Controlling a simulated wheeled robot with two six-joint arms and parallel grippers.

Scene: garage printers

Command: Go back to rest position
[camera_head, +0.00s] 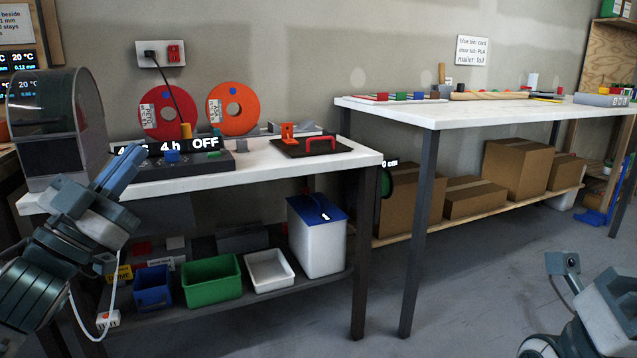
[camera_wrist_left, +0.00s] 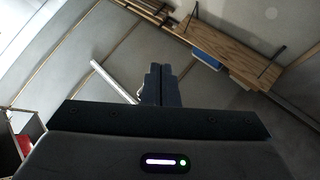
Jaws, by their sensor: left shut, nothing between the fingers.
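My left gripper (camera_head: 131,153) is raised in front of the left end of the left workbench (camera_head: 360,158), with its blue-grey fingers pointing up and to the right. The fingers lie together and hold nothing. In the left wrist view the two fingers (camera_wrist_left: 161,70) also show pressed together, pointing toward the ceiling and upper wall. Part of my right arm (camera_head: 610,305) shows at the lower right of the head view. Its gripper fingers are out of the picture.
A dark domed machine (camera_head: 58,125) stands close to my left gripper. Bins (camera_head: 211,282) sit below. A second bench (camera_head: 440,116) is at right. Floor between the arms is clear.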

